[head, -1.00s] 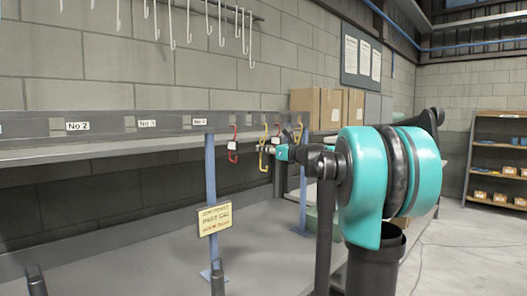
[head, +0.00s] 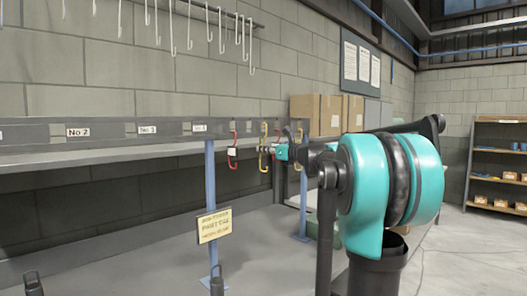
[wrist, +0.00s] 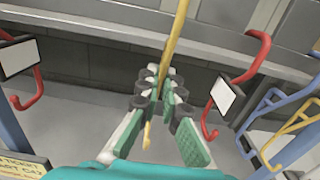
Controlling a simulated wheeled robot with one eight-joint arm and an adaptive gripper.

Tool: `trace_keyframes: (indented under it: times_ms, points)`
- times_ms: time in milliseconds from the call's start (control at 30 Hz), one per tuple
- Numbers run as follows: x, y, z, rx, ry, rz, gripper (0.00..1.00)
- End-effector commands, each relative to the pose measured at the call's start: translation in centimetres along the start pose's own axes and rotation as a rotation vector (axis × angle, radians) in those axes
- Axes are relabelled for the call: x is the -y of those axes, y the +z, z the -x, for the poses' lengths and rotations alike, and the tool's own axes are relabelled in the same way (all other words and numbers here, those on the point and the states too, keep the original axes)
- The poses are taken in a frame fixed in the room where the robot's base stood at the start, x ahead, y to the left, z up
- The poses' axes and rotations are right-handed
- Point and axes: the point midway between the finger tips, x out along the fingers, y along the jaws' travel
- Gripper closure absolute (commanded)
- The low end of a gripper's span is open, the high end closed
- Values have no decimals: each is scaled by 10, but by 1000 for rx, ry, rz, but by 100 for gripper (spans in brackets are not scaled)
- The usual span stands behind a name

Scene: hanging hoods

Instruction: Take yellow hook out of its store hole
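The yellow hook (head: 264,148) stands upright at the grey rail, just right of a red hook. Its top reaches higher than the red hook's top. In the wrist view its yellow shaft (wrist: 172,42) runs from the top edge down between my fingers, and a bit of it (wrist: 147,134) shows below. My gripper (wrist: 158,82) has its black-rimmed fingertips converging on the shaft and looks shut on it. In the head view my gripper (head: 274,150) is small, at the hook's right side. The store hole itself cannot be made out.
Red hooks with white tags hang close on both sides, left (wrist: 30,75) and right (wrist: 232,88). A blue frame (wrist: 285,125) is farther right. The rail (head: 105,130) runs above a grey bench. Blue posts (head: 210,190) stand in front. Cardboard boxes (head: 305,108) stand behind.

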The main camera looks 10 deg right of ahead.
Motion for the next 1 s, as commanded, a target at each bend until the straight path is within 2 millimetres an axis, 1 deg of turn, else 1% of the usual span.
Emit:
trace_keyframes:
  times_ms: [1000]
  points:
    - [0, 0, 34, 0, -1, 0, 100]
